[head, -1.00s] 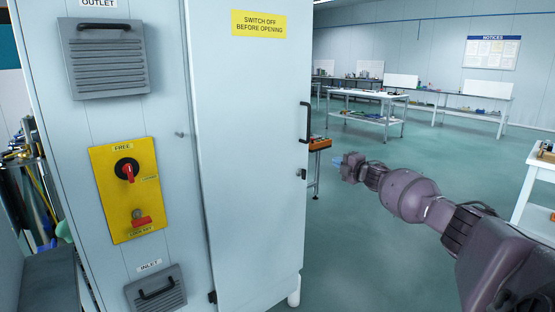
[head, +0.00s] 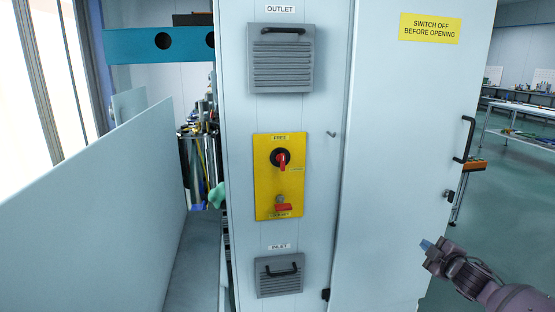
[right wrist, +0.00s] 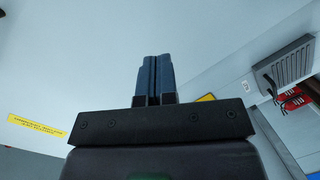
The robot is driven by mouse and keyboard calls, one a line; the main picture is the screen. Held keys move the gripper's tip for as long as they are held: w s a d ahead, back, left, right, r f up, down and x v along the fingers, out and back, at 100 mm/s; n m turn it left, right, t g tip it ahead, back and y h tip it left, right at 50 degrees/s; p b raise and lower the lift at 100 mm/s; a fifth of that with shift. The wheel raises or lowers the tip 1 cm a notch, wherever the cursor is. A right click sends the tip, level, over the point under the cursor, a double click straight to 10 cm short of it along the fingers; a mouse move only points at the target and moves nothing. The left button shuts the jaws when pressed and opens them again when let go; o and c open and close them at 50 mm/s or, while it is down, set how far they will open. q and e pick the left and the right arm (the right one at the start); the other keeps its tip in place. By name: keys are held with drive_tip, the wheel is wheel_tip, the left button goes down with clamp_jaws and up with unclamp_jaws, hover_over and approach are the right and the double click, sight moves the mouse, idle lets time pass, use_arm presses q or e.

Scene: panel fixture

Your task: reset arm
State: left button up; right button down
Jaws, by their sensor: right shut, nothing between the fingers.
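My right gripper (head: 427,246) is at the lower right of the head view, in front of the cabinet door's right part. Its blue fingers also show in the right wrist view (right wrist: 153,75), pressed together with nothing between them. The grey cabinet (head: 400,170) stands in the middle, its door closed. On its left face is a yellow switch panel (head: 265,190) with a red rotary handle (head: 282,161) and a red piece (head: 284,207) below it. My left gripper is not in view.
An outlet vent (head: 280,75) and an inlet vent (head: 279,277) with handles sit above and below the panel. A pale partition (head: 110,210) stands at the left. Work tables (head: 525,137) stand at the back right, with open floor before them.

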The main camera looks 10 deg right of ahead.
drive_tip(key=s+a+f+m+g+y+p, duration=0.1)
drive_tip(key=s+a+f+m, duration=0.1)
drive_tip(key=s+a+f, duration=0.5)
drive_tip(key=s+a+f+m+g+y+p, duration=0.15)
drive_tip(key=s+a+f, duration=0.25)
drive_tip(key=s+a, duration=0.65)
drive_tip(key=s+a+f+m, duration=0.1)
drive_tip(key=s+a+m, duration=0.1)
drive_tip(key=s, duration=0.4)
drive_tip(key=s+a+f+m+g, duration=0.1)
drive_tip(key=s+a+m, duration=0.1)
drive_tip(key=s+a, duration=0.3)
drive_tip(key=s+a+f+m+g+h+p, duration=0.1)
drive_tip(key=s+a+f+m, duration=0.1)
drive_tip(key=s, duration=0.6)
drive_tip(key=shift+a, duration=0.8)
